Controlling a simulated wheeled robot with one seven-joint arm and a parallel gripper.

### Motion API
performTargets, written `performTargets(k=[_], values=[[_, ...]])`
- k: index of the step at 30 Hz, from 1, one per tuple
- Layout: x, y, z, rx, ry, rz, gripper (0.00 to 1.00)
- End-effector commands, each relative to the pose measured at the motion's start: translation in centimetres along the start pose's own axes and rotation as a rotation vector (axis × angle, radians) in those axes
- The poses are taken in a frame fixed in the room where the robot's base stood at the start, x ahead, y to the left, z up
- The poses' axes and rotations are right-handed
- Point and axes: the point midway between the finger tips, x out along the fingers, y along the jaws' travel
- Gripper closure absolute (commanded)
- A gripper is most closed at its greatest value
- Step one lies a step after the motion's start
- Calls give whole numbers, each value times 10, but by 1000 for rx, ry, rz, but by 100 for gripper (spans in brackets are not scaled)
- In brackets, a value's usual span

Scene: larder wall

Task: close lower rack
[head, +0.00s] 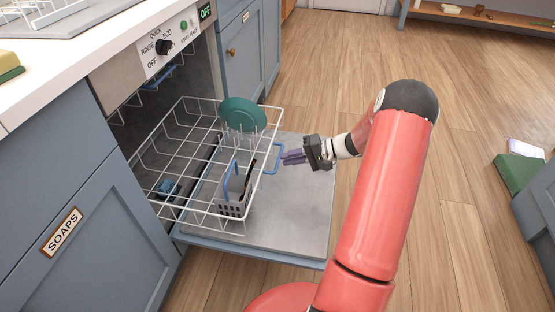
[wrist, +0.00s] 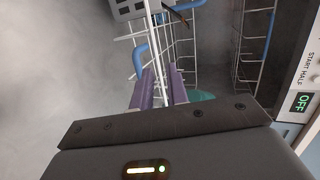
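The lower rack (head: 190,141) is a white wire rack pulled out of the dishwasher, above its lowered door (head: 300,215). A blue handle (head: 275,173) is on the rack's outer side. My gripper (head: 283,157) is at this handle, its purple fingertips overlapping the handle bar in the head view. In the wrist view the two fingers (wrist: 160,75) stand close together with a narrow gap, and white wire shows between them. Blue tubing (wrist: 139,62) shows beside the left finger. I cannot tell whether the fingers grip the bar.
A green plate (head: 242,114) stands in the rack, and a grey cutlery basket (head: 231,208) with a blue handle sits at its near end. The control panel (head: 170,43) reads OFF. Blue cupboards (head: 75,235) flank the dishwasher. Wooden floor beyond the door is clear.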

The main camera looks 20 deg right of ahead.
Motion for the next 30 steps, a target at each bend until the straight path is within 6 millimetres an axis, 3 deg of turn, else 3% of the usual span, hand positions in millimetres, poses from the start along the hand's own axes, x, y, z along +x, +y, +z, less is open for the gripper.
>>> performTargets(k=[3,8,11,24,30], values=[[-11,30,-18,27,82,-95,84],[-16,47,-28,35,138,-151,84],[-11,48,-30,34,143,-158,84],[51,38,-38,34,141,-155,84],[59,37,-40,34,144,-154,84]])
